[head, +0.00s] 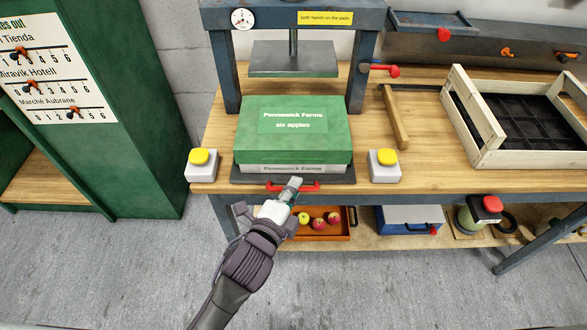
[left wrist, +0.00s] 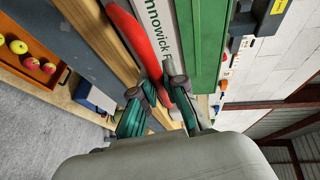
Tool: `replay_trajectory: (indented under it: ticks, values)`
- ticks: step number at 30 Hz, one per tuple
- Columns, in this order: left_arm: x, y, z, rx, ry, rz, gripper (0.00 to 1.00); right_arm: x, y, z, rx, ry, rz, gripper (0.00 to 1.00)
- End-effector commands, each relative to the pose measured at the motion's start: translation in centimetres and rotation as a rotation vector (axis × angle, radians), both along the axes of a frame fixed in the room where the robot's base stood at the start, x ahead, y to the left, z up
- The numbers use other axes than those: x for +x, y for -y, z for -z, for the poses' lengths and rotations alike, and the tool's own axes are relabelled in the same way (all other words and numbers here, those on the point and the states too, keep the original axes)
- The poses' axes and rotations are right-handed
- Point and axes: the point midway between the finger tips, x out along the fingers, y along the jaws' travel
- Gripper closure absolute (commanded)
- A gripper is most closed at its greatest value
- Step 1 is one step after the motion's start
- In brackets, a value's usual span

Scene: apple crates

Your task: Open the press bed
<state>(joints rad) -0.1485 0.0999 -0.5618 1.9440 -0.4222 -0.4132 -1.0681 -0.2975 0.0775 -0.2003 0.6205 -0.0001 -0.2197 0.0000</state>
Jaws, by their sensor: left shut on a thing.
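The press bed (head: 244,180) is a dark flat plate at the bench's front edge, under the green apple box (head: 335,155). A red bar handle (head: 311,188) runs along the bed's front; it also shows in the left wrist view (left wrist: 137,38). My left gripper (head: 292,187) is shut on the red handle near its middle, with the fingers hiding part of it. The left wrist view shows its fingers (left wrist: 172,92) at the bar. The press (head: 225,75) stands behind, its grey platen (head: 293,62) raised above the box's height. My right gripper is not in view.
Yellow-topped pads (head: 199,157) and (head: 385,158) flank the bed. A red-ended lever (head: 385,70) is on the press's right post. A wooden crate (head: 485,160) stands at right. An orange tray of apples (head: 340,236) sits on the lower shelf. A green cabinet (head: 150,130) is at left.

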Motion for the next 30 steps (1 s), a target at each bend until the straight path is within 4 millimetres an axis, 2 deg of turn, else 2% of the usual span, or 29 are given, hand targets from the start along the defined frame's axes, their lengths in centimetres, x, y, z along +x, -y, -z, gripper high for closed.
replay_trajectory:
  ticks: [6, 18, 19, 21, 30]
  values:
    - [-0.84, -0.02, 0.06, 0.001, -0.001, -0.001, 1.0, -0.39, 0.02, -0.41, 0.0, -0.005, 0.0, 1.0]
    - [-0.91, -0.03, 0.07, 0.001, -0.001, -0.001, 1.0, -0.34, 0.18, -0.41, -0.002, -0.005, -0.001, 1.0]
    - [-0.91, -0.03, 0.07, 0.001, -0.001, -0.001, 0.84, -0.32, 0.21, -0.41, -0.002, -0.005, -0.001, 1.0]
    - [-0.9, -0.02, 0.07, 0.001, 0.0, -0.001, 0.77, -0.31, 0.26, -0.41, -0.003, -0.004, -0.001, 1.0]
    - [-1.06, -0.1, 0.0, 0.001, 0.0, -0.001, 0.77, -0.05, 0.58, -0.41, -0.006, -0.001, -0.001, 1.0]
